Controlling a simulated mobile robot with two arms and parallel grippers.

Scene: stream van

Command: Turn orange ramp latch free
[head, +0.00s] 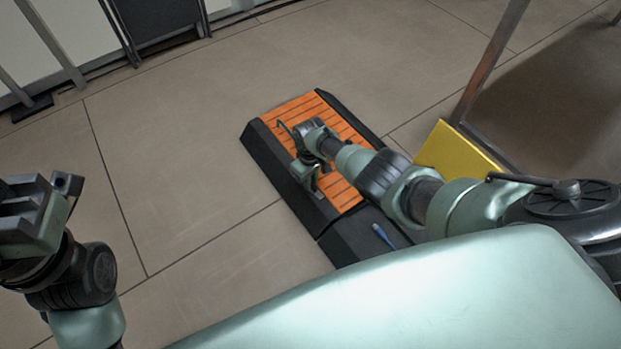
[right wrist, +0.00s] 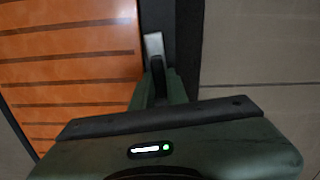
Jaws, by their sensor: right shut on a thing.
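The ramp (head: 350,192) lies on the floor at the middle of the head view, with an orange slatted top and dark side edges. Its orange top (right wrist: 70,65) fills the left of the right wrist view. My right gripper (head: 304,180) is low over the ramp's left dark edge. In the right wrist view, it (right wrist: 156,75) is shut on a small pale metal piece, seemingly the latch (right wrist: 153,43), beside the orange top. The fingers hide its lower part. My left gripper (head: 42,205) is raised at the far left, away from the ramp; its jaw gap is unclear.
A blue-handled object (head: 383,236) lies on the dark near section of the ramp. A yellow panel (head: 455,152) with a metal post (head: 487,65) stands to the right. Metal frames (head: 50,45) line the back left. The tiled floor (head: 185,150) left of the ramp is clear.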

